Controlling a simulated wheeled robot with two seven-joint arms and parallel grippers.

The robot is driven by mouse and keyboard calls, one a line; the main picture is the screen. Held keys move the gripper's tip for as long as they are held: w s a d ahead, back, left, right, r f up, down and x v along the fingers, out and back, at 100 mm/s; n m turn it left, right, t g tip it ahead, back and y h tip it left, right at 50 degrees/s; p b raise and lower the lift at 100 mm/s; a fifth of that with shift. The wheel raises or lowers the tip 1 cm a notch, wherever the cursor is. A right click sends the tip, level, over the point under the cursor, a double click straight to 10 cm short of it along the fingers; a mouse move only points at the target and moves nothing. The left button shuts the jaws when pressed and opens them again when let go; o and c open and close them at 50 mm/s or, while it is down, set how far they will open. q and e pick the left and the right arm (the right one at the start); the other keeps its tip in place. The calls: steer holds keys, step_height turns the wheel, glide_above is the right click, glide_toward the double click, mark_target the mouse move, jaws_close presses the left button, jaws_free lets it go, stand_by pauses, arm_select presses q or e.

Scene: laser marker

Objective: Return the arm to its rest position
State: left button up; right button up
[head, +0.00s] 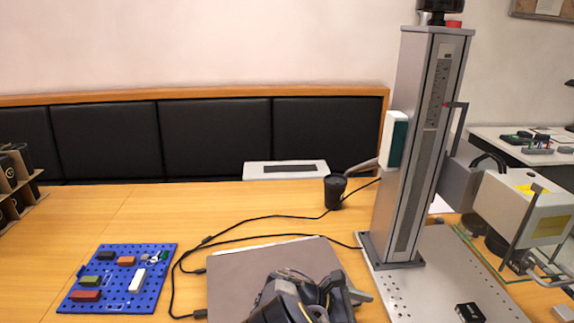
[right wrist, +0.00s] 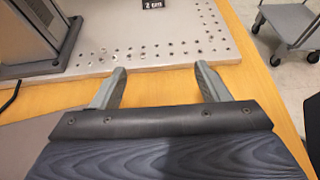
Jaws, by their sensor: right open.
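My right gripper (head: 345,288) shows at the bottom middle of the head view, over the grey-brown flat panel (head: 235,285). In the right wrist view its two grey fingers (right wrist: 160,72) are spread apart, with nothing between them. The fingers point toward the perforated metal base plate (right wrist: 185,35) of the laser marker. A small black block with white lettering (right wrist: 152,4) lies on that plate, beyond the fingertips and apart from them. The block also shows at the bottom right of the head view (head: 470,313). My left gripper is not in view.
The laser marker's tall grey column (head: 415,150) stands right of my right gripper, with its laser head (head: 525,210) reaching right. A blue pegboard (head: 118,280) with several coloured blocks lies left. Black cables (head: 260,220) cross the wooden table. A cart (right wrist: 290,22) stands beyond the table edge.

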steer(key=shift+s+d+f+m+g+y, duration=0.2)
steer(key=shift+s+d+y, duration=0.1)
steer(key=shift+d, duration=0.25)
steer(key=shift+s+d+f+m+g+y, duration=0.1)
steer(key=shift+s+d+m+y, duration=0.15)
steer(key=shift+d, duration=0.25)
steer(key=shift+s+d+m+g+y+p, duration=0.25)
steer(key=shift+s+m+g+y+p, duration=0.2)
steer(key=shift+y, duration=0.2)
steer(key=s+y, duration=0.1)
steer(key=s+d+m+y, duration=0.1)
steer(key=s+m+g+y+p, duration=0.1)
steer(key=shift+d+f, duration=0.1)
steer(key=shift+d, duration=0.2)
arm_select(q)
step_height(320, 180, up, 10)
steer(key=p, duration=0.7)
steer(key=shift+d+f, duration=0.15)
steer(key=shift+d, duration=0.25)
arm_select(e)
steer(key=s+r+m+t+y, duration=0.7)
steer(key=s+r+m+y, duration=0.4)
steer(key=s+r+m, duration=0.5)
steer(key=shift+a+r+m+y, duration=0.15)
steer(key=shift+r+m+y, duration=0.15)
steer(key=shift+r, duration=0.25)
